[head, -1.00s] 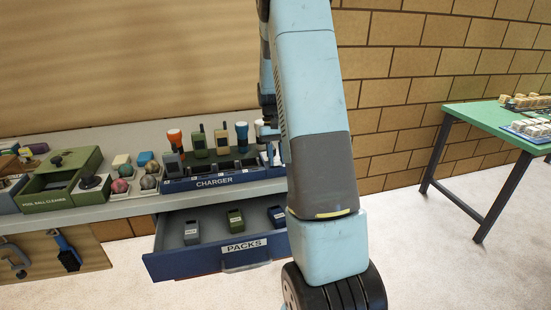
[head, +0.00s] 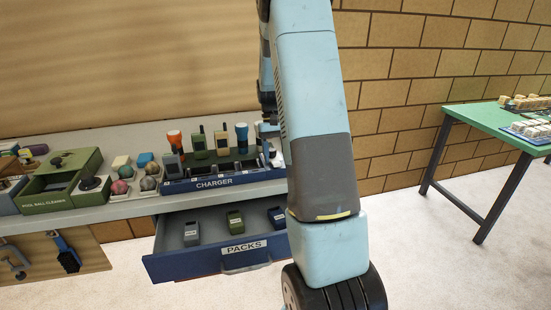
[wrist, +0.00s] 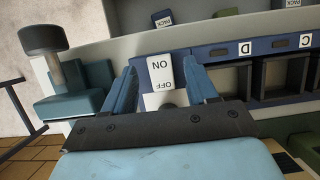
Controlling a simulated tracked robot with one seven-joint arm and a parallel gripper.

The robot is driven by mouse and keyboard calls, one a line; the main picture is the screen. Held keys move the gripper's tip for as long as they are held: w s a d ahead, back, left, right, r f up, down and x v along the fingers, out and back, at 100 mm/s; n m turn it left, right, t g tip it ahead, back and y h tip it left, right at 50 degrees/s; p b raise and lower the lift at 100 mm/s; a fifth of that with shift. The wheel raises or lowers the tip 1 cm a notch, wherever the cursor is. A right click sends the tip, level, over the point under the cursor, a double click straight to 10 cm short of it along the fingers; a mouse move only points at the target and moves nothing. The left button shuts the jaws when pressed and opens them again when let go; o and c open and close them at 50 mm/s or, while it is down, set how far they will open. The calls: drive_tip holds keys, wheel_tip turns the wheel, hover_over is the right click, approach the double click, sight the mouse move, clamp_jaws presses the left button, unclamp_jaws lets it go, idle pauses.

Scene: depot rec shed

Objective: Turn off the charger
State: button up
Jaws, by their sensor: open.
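The charger (head: 213,182) is a blue unit labelled CHARGER on the grey shelf, with handsets and torches in its bays. Its right end is behind my arm in the head view. In the wrist view a white plate marked ON and OFF (wrist: 161,71) shows upside down at the charger's end, beside the bays marked D and C. A small grey part at the OFF end is partly hidden by my gripper mount, and I cannot tell the switch position. My gripper (wrist: 162,84) is open, with one blue finger on each side of the plate. Contact cannot be told.
An open blue drawer labelled PACKS (head: 219,262) juts out below, holding several packs. A green pool ball cleaner (head: 62,180) and balls stand to the left. In the wrist view a teal block with a dark round knob (wrist: 43,39) stands left of my fingers.

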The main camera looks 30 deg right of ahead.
drive_tip(key=v, duration=1.2)
drive_tip(key=shift+w+a+r, duration=0.1)
drive_tip(key=shift+r, duration=0.1)
drive_tip(key=s+a+r+t, duration=0.2)
drive_tip(key=s+a+r, duration=0.5)
drive_tip(key=s+a+n+t, duration=0.1)
drive_tip(key=s+a+t, duration=0.1)
drive_tip(key=s+a, duration=0.2)
drive_tip(key=s+a+r+n+t, duration=0.1)
drive_tip(key=s+a+t, duration=0.2)
drive_tip(key=s, duration=0.8)
drive_tip(key=s+a+r+n+t+h, duration=0.1)
drive_tip(key=s+a+t, duration=0.1)
drive_tip(key=s+a, duration=0.4)
drive_tip(key=shift+s+t, duration=0.3)
drive_tip(key=shift+s, duration=0.5)
